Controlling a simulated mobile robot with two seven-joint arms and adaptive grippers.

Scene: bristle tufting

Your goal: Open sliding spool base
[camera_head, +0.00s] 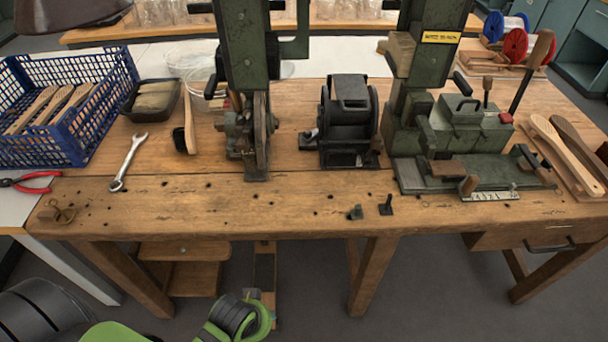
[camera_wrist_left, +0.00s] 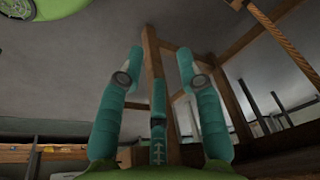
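Red spools (camera_head: 515,45) and a blue spool (camera_head: 493,27) stand on a wooden base (camera_head: 478,62) at the back right of the workbench in the head view. Whether this base is the sliding one, I cannot tell. The bench machine in front partly hides it. Wooden legs or rails (camera_wrist_left: 150,60) show behind the fingers. Green and black parts of my arm show low in the head view, below the bench's front edge, far from the spools. My right gripper is not in view.
A green machine (camera_head: 460,125) with levers stands on the bench in front of the spools. A black motor-like unit (camera_head: 348,118) and a wheeled machine (camera_head: 250,130) stand left of it. A blue crate (camera_head: 85,120) and a wrench (camera_head: 128,162) lie left. The bench's front strip is mostly clear.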

